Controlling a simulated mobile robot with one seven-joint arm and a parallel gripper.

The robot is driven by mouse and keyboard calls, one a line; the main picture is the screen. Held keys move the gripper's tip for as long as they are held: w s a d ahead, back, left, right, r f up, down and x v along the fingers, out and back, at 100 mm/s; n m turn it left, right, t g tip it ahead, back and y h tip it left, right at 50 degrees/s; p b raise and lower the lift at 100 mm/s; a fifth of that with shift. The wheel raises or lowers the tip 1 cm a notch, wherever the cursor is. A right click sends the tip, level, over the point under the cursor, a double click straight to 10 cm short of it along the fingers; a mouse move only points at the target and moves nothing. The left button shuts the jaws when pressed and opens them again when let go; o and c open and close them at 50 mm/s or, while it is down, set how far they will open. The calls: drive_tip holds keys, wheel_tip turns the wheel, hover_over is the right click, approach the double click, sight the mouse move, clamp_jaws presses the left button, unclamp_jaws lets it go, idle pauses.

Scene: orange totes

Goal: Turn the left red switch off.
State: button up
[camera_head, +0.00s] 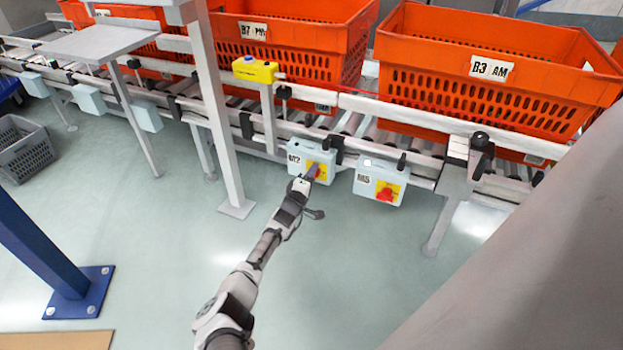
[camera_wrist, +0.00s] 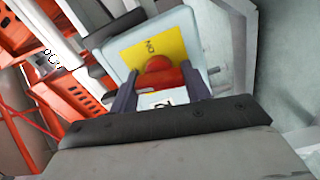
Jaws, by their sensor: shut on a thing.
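The left switch box, marked M2 (camera_head: 296,159), is pale blue with a yellow plate (camera_head: 324,177) and hangs on the conveyor's front rail. In the wrist view its red switch (camera_wrist: 158,72) sits on the yellow plate (camera_wrist: 155,48), with small black lettering that looks like ON. My gripper (camera_head: 310,177) reaches the switch from below, its fingers on either side of the red knob and shut on it. The gripper mostly hides this knob in the head view. The right box, marked M5 (camera_head: 367,186), has its own red switch (camera_head: 385,195), untouched.
Orange totes (camera_head: 480,60) stand on the roller conveyor behind the boxes. A yellow box (camera_head: 255,70) sits on a post above M2. A grey upright (camera_head: 215,120) stands left of my arm. A grey crate (camera_head: 25,150) lies at far left. The floor (camera_head: 160,240) is mostly clear.

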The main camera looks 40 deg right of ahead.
drive_tip(key=shift+f+n+b, duration=0.1)
drive_tip(key=shift+n+b, duration=0.2)
drive_tip(key=shift+n, duration=0.8)
drive_tip(key=o, duration=1)
drive_tip(key=shift+c, duration=0.2)
drive_tip(key=shift+a, duration=0.1)
drive_tip(key=p+v, duration=0.5)
drive_tip(key=v, duration=0.8)
drive_tip(key=shift+s+a, duration=0.25)
